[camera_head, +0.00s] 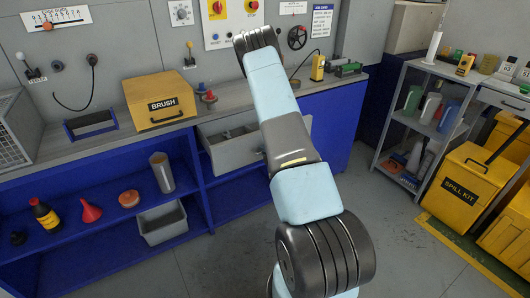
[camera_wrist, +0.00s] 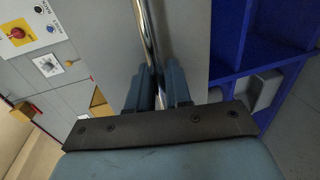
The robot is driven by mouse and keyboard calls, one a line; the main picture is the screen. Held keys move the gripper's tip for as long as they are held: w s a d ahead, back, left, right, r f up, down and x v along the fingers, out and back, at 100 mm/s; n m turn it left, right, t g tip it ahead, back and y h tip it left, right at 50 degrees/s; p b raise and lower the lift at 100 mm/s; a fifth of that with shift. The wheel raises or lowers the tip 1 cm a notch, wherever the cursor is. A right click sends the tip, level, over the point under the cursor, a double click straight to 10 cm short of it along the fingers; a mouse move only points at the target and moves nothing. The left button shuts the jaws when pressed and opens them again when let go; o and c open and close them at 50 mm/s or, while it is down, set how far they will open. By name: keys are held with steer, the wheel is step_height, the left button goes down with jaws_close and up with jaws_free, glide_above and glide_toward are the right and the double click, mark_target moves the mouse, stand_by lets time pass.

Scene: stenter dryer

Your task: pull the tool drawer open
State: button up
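The grey tool drawer (camera_head: 232,152) under the worktop stands partly out, and its divided inside shows from above. My arm crosses in front of its right part. In the wrist view, the drawer's plain grey front (camera_wrist: 190,40) lies close ahead, with a shiny bar handle (camera_wrist: 150,35) running along it. My gripper (camera_wrist: 158,78) has its two blue-grey fingers on either side of the bar, close against it, and looks shut on it. In the head view my arm hides the gripper and most of the handle.
A yellow BRUSH box (camera_head: 160,100) stands on the worktop left of the drawer. Blue open shelves (camera_head: 90,190) below hold a bottle, a funnel and a grey bin (camera_head: 162,222). A yellow spill kit bin (camera_head: 468,185) stands at right. The floor (camera_head: 220,265) before the drawer is clear.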

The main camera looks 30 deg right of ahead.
steer(key=shift+o, duration=1)
steer(key=shift+f, duration=0.1)
steer(key=v, duration=1.3)
steer(key=shift+s, duration=0.35)
